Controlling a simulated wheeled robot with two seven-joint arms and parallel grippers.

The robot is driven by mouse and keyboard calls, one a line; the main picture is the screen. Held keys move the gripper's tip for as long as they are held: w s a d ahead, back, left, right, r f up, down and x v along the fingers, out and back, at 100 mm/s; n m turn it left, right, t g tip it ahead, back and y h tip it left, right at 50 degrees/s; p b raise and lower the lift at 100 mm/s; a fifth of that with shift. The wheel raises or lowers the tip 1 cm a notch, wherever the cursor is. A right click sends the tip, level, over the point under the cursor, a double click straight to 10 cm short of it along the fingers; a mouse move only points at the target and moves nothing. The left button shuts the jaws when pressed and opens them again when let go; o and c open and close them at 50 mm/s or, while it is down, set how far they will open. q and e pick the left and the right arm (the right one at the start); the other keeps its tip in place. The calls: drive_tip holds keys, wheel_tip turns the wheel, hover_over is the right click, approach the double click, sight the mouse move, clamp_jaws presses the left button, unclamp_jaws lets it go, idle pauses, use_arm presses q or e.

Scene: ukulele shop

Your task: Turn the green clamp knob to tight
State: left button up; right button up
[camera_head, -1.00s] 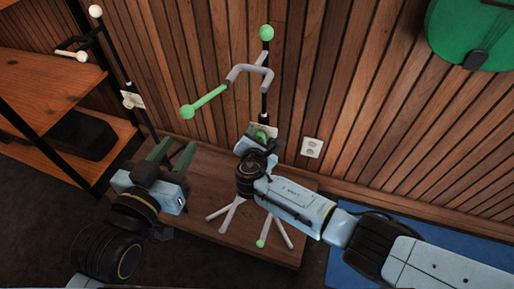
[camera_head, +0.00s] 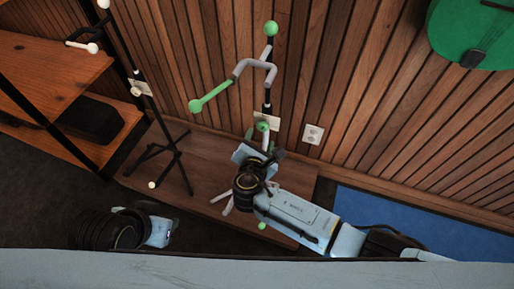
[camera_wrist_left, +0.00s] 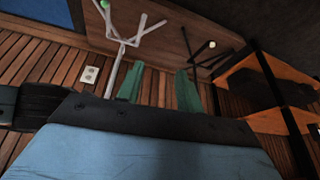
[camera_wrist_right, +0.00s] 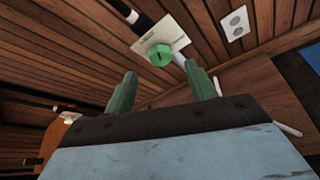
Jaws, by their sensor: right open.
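The green clamp knob (camera_head: 263,127) sits on the upright of a stand with a grey yoke and green-tipped arm (camera_head: 210,98), in front of a pale card (camera_head: 268,119). In the right wrist view the round knob (camera_wrist_right: 160,55) shows a dark mark on its face. My right gripper (camera_head: 264,146) is just below the knob. In its wrist view the green fingers (camera_wrist_right: 162,84) are apart and empty, with the knob beyond their tips. My left gripper (camera_wrist_left: 158,80) is open and empty. It is low at the left in the head view, with its fingers hidden there.
The stand is on a low wooden platform (camera_head: 205,185) against a slatted wall. A dark tripod stand (camera_head: 165,155) with white ends is to its left, beside a wooden shelf (camera_head: 45,70). A wall socket (camera_head: 313,134) and a blue mat (camera_head: 400,215) are to the right.

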use_arm(q)
drive_tip(key=shift+g+y, duration=0.3)
drive_tip(key=shift+g, duration=0.4)
drive_tip(key=shift+s+a+f+p, duration=0.1)
drive_tip(key=shift+a+f+p, duration=0.15)
drive_tip(key=shift+f, duration=0.6)
drive_tip(key=shift+s+a+f+p, duration=0.1)
drive_tip(key=shift+a+f+p, duration=0.2)
drive_tip(key=shift+f, duration=0.5)
drive_tip(key=shift+a+f+p, duration=0.2)
drive_tip(key=shift+a+f, duration=0.05)
drive_tip(key=shift+f, duration=0.6)
use_arm(e)
drive_tip(key=shift+v, duration=2.4)
drive_tip(key=shift+c, duration=0.2)
